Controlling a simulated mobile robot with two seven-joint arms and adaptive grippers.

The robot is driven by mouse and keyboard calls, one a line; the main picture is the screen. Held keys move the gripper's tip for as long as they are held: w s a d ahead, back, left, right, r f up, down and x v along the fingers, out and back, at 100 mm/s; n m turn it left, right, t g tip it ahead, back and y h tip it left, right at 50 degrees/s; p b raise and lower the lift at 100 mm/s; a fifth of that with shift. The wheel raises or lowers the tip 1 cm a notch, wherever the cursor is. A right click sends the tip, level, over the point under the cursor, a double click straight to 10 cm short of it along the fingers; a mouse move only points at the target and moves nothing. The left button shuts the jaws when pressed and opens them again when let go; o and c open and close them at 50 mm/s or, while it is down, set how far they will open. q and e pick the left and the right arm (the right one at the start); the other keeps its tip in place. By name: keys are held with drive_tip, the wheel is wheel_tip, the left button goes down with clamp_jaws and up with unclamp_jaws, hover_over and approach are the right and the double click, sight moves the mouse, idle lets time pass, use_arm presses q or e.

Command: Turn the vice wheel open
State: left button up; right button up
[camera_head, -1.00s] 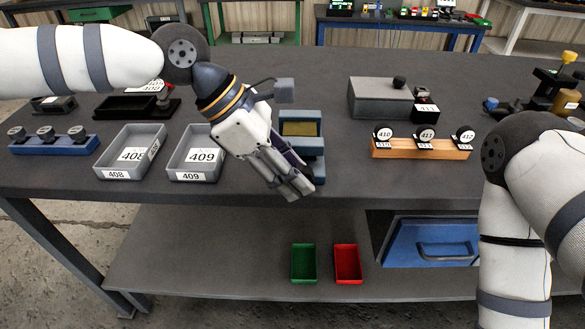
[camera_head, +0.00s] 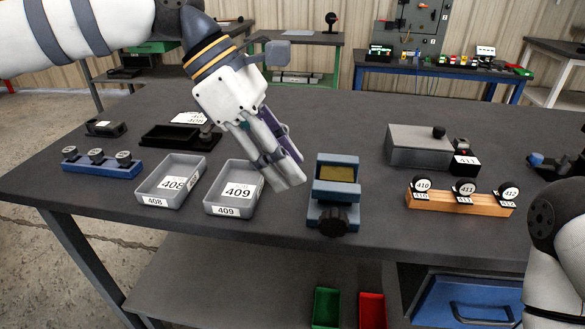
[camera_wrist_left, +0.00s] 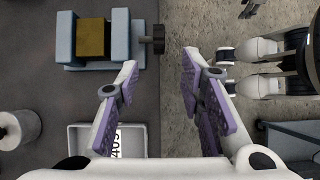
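The vice (camera_head: 322,190) is a blue block at the front of the grey bench, with a yellow-brown piece (camera_head: 337,173) between its jaws. Its dark wheel (camera_head: 333,222) faces the bench's front edge. In the left wrist view the vice (camera_wrist_left: 66,42) is at upper left, and the wheel (camera_wrist_left: 158,39) shows beyond the fingertips. My left gripper (camera_head: 290,170) hangs just left of the vice in the head view. The left wrist view shows its purple-padded fingers (camera_wrist_left: 160,80) spread apart with nothing between them. My right gripper is out of view; part of my right arm shows at the right edge.
Grey trays 408 (camera_head: 155,190) and 409 (camera_head: 215,203) stand left of the vice. Green (camera_head: 326,308) and red (camera_head: 372,311) bins sit below. Bench surface beside the vice is clear.

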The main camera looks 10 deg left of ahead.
sight(335, 214)
use_arm(q)
drive_tip(key=d+r+y, duration=0.3)
drive_tip(key=d+y, duration=0.4)
drive_tip(key=d, duration=0.1)
drive_tip(key=f, duration=1.2)
drive_tip(key=shift+a+f, duration=0.1)
drive_tip(key=shift+a, duration=0.15)
drive_tip(key=shift+c, duration=0.6)
clamp_jaws()
